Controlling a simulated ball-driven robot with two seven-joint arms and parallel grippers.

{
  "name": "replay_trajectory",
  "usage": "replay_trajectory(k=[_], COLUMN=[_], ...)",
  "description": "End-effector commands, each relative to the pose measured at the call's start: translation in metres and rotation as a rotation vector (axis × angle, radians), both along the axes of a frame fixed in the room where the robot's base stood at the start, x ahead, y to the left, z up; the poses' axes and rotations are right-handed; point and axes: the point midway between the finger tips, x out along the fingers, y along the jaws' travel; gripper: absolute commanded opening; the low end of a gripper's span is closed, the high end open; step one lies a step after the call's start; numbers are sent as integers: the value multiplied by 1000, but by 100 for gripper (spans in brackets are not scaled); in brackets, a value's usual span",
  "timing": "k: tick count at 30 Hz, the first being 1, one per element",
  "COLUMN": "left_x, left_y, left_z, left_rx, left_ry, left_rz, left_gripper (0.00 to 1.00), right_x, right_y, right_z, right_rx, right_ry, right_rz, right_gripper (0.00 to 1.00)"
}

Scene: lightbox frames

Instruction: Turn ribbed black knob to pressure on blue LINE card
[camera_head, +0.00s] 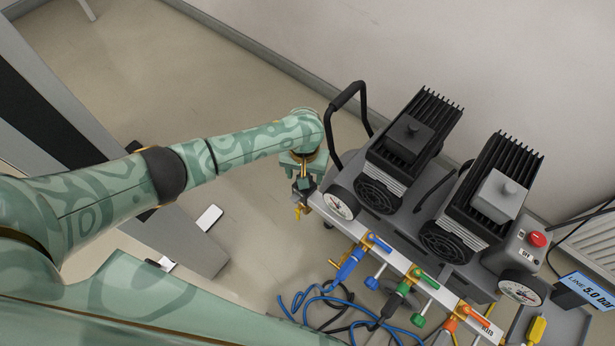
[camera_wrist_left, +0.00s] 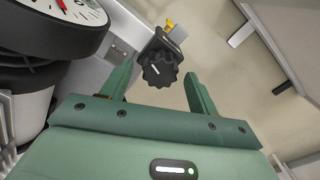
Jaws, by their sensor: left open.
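The ribbed black knob (camera_wrist_left: 160,68) shows in the left wrist view with a white pointer line on its face. In the head view, a small dark part below my gripper, probably the knob, is partly hidden. My left gripper (camera_wrist_left: 160,76) is open, with one green finger on either side of the knob; I cannot tell whether they touch it. In the head view my left gripper (camera_head: 302,160) is at the left end of the manifold. The blue LINE card (camera_head: 587,291) at the far right reads 5.0 bar. My right gripper is not in view.
A round gauge (camera_head: 340,202) with a red needle sits beside the knob; a second gauge (camera_head: 520,290) is at the right. Blue, green and orange fittings line the manifold (camera_head: 405,268), with loose hoses below. Two black finned compressor heads and a bent black handle (camera_head: 345,97) stand behind.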

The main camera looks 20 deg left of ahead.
Motion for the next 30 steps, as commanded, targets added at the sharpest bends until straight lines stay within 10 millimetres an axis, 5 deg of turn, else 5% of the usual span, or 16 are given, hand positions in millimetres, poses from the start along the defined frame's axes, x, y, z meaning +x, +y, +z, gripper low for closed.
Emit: replay_trajectory(k=[3,14,20,30], left_x=[0,1,1,0], left_y=[1,0,0,0], left_z=[-17,-19,-19,-16], left_rx=[1,0,0,0], left_ry=[2,-3,-3,-3], left_rz=[1,1,1,-33], left_gripper=[60,60,15,16], right_x=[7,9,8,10], right_y=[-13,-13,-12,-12], right_z=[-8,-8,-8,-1], right_rx=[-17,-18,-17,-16], right_ry=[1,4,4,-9], right_rz=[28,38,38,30], right_gripper=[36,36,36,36])
